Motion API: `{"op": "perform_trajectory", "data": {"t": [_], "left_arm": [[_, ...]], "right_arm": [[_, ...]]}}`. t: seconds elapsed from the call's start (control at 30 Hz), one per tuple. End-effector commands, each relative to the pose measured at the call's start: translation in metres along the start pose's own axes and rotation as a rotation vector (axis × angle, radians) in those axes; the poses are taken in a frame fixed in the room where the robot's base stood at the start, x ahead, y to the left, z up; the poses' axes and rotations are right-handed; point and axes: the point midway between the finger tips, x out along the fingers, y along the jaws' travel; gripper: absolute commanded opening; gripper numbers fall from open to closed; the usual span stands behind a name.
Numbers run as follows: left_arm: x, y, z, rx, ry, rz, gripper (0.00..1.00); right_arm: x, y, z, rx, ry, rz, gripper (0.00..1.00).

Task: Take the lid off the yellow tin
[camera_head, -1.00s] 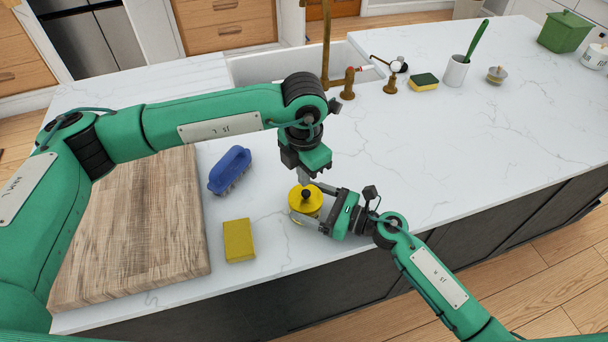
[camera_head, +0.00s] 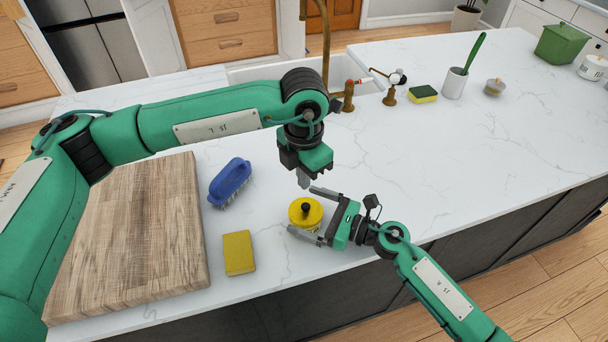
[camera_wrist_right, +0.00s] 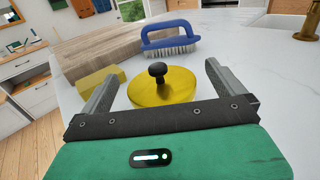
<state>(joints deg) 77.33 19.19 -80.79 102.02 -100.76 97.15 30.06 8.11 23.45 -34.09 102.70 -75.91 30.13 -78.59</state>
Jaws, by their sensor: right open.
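The yellow tin (camera_head: 312,226) stands upright on the counter in front of my right arm. Its round yellow lid (camera_head: 294,216) with a black knob (camera_head: 306,208) sits on top; the lid (camera_wrist_right: 160,92) also shows in the right wrist view. My right gripper (camera_head: 301,210) is open, its fingers apart on either side of the tin, with visible gaps in the wrist view. My left gripper (camera_head: 303,181) points down above and behind the tin, clear of the knob. Its fingers are seen edge-on, so their opening is unclear.
A blue brush (camera_head: 230,180) and a yellow sponge (camera_head: 239,253) lie left of the tin, beside a wooden board (camera_head: 130,240). The counter's front edge is close to the tin. The sink, a second sponge (camera_head: 423,94) and a white cup (camera_head: 454,84) are farther back.

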Motion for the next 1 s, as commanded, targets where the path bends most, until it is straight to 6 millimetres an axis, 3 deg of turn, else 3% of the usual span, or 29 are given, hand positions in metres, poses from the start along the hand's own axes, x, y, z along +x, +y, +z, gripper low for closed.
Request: {"op": "perform_trajectory", "data": {"t": [0.7, 1.0], "left_arm": [[-0.028, 0.000, 0.000, 0.000, 0.000, 0.000, 0.00], [-0.032, 0.000, 0.000, 0.000, 0.000, 0.000, 0.00]], "right_arm": [[0.000, 0.000, 0.153, -0.005, -0.003, 0.002, 1.00], [0.000, 0.000, 0.185, -0.002, -0.001, 0.001, 1.00]]}}
